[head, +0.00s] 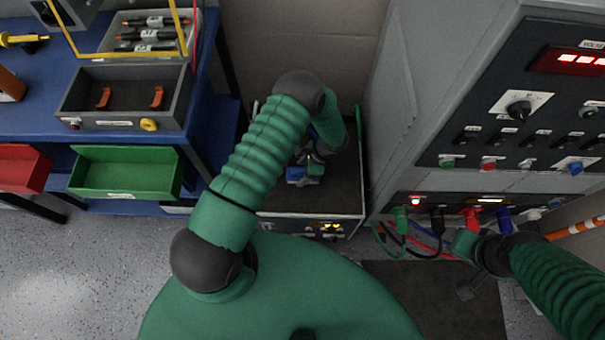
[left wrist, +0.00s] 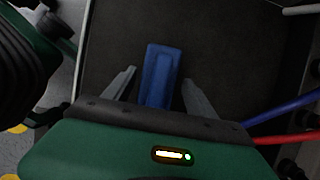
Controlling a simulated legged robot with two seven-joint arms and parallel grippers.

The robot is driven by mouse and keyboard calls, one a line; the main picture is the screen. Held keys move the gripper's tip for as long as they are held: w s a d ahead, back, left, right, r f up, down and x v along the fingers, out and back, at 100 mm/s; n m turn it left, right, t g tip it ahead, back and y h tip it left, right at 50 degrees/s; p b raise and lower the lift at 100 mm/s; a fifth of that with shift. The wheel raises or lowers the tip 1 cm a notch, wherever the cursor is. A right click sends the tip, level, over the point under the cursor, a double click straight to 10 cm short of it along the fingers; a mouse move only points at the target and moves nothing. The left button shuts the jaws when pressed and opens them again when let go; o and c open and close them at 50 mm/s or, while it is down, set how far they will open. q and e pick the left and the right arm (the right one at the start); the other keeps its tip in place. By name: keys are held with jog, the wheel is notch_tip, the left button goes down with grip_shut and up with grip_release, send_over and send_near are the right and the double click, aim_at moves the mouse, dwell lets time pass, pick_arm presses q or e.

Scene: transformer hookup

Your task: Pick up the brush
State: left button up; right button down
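A blue, narrow, handle-like thing (left wrist: 161,72), which I take for the brush, lies on a dark surface in the left wrist view. Its blue end also shows in the head view (head: 303,171), partly under my arm. My left gripper (left wrist: 158,84) is open, with one finger on each side of the blue thing and visible gaps. Its near end is hidden by the gripper body, and no bristles show. My right gripper (head: 470,268) is at the lower right of the head view, by the cabinet plugs; its fingers are too unclear to read.
The dark-topped low unit (head: 338,190) stands between the blue workbench (head: 30,110) and the grey cabinet (head: 400,100). Green, black, red and blue plugs with cables (head: 437,222) sit along the cabinet's lower panel. A green bin (head: 125,172) is at the left.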

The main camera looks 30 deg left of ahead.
aim_at(302, 170)
pick_arm(q)
jog(key=shift+d+r, duration=0.1)
jog(key=shift+d, duration=0.25)
jog(key=c, duration=0.7)
jog(key=shift+a, duration=0.1)
jog(key=c, duration=0.5)
jog(key=shift+a, duration=0.1)
grip_shut()
pick_arm(e)
jog(key=shift+d, duration=0.25)
pick_arm(q)
jog(key=shift+r, duration=0.3)
jog(key=r, duration=0.1)
jog(key=r+p, duration=0.1)
jog(key=r, duration=0.1)
jog(key=shift+d+r, duration=0.1)
jog(key=shift+d, duration=0.2)
jog(key=s+d+r+p, duration=0.1)
jog(key=s+d, duration=0.6)
jog(key=d, duration=0.6)
jog(key=shift+s+d, duration=0.2)
jog(key=shift+d, duration=0.15)
pick_arm(e)
jog(key=shift+d+r, duration=0.1)
jog(key=shift+r, duration=0.85)
